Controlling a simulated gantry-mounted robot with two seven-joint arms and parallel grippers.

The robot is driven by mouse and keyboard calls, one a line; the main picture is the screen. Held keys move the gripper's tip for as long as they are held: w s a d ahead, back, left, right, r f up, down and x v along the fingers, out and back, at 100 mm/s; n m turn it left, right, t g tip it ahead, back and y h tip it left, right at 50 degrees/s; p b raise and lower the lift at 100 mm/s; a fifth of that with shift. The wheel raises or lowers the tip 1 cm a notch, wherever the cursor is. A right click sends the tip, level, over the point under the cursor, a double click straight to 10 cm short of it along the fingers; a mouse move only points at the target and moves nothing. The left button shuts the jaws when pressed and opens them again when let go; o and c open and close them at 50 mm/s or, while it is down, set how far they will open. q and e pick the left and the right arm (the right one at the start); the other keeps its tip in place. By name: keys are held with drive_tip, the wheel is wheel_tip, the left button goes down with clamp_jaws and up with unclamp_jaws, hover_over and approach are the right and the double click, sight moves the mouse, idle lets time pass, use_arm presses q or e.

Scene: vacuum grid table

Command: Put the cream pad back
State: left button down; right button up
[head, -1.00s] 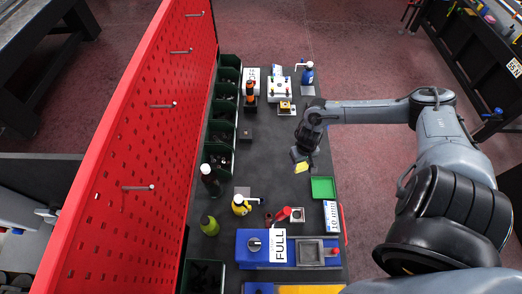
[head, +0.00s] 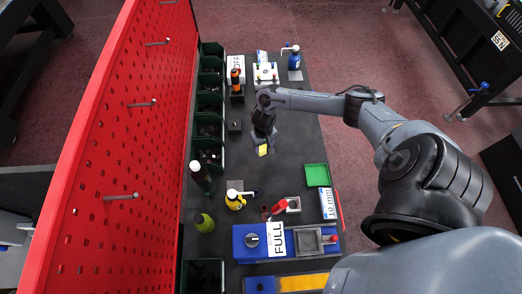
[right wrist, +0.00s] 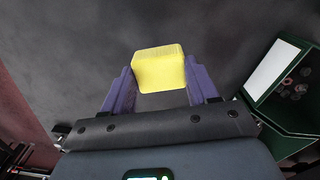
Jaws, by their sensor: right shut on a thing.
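My right gripper (head: 263,138) is shut on a small block-shaped pad (head: 263,151), above the middle of the dark table. In the right wrist view the pad (right wrist: 160,70) is bright yellow with a slightly paler top edge, rather than plainly cream. It sits between the two purple fingers (right wrist: 160,90) and sticks out past their tips. I cannot tell exactly how high it is above the table. No other cream pad can be made out. My left gripper is not in view.
A red pegboard (head: 110,120) and green bins (head: 209,130) line the left. A green tray (head: 317,175) lies at the right edge. Bottles (head: 204,222) and a blue fixture (head: 250,246) stand nearer. The dark table (head: 285,150) beside the gripper is clear.

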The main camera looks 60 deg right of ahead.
sight(261, 150)
drive_tip(key=shift+w+f, duration=0.3)
drive_tip(key=shift+w, duration=0.2)
drive_tip(key=shift+a+f, duration=0.1)
drive_tip(key=shift+f, duration=1.85)
drive_tip(key=shift+f, duration=0.1)
drive_tip(key=shift+f+b, duration=0.1)
drive_tip(key=shift+b, duration=0.2)
drive_tip(key=o, duration=1)
